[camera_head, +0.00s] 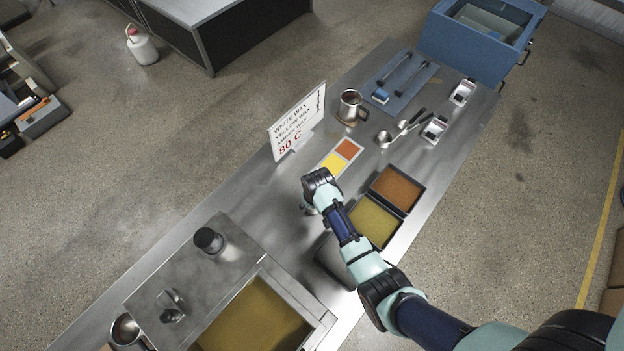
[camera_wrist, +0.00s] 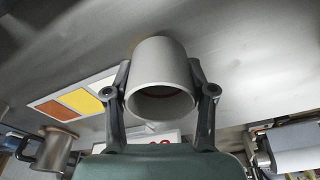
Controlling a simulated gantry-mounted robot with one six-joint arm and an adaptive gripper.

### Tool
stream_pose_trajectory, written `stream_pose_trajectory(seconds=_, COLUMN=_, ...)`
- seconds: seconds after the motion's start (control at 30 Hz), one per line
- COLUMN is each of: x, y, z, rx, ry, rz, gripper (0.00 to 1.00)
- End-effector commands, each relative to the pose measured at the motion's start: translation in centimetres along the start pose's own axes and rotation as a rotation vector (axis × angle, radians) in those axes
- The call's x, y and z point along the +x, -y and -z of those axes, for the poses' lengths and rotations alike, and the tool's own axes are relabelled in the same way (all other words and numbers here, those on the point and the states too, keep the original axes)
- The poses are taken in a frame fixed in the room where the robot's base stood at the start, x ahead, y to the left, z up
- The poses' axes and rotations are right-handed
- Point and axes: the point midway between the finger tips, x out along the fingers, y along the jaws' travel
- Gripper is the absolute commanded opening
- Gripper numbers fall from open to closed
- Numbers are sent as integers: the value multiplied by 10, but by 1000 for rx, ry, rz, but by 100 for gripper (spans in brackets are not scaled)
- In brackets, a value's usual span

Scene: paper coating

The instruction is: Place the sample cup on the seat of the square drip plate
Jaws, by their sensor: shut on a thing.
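The sample cup (camera_wrist: 163,77) is a plain grey cylinder in the wrist view, with its round open end facing my camera. My gripper (camera_wrist: 168,92) has one dark finger on each side of it and is shut on it. In the head view my gripper (camera_head: 309,209) is over the middle of the steel table, left of the wax trays. My wrist hides most of the cup there. I cannot make out the square drip plate with its seat for certain in either view. Whether the cup touches any surface is unclear.
A card with yellow and orange squares (camera_head: 343,156) lies beyond my gripper, near a standing sign (camera_head: 298,122). A metal mug (camera_head: 350,106) stands farther back. Yellow (camera_head: 375,222) and orange (camera_head: 397,189) wax trays lie right of my arm. A dark tray (camera_head: 331,262) is partly hidden.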

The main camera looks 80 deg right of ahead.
Motion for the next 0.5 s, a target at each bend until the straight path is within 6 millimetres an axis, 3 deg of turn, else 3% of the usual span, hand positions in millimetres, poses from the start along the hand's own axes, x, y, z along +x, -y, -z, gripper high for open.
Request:
stream_pose_trajectory(seconds=0.23, x=35, y=0, z=-6, rx=0, ry=3, rz=0, gripper=15)
stream_pose_trajectory(seconds=0.5, x=37, y=0, z=-6, rx=0, ry=0, rz=0, gripper=15)
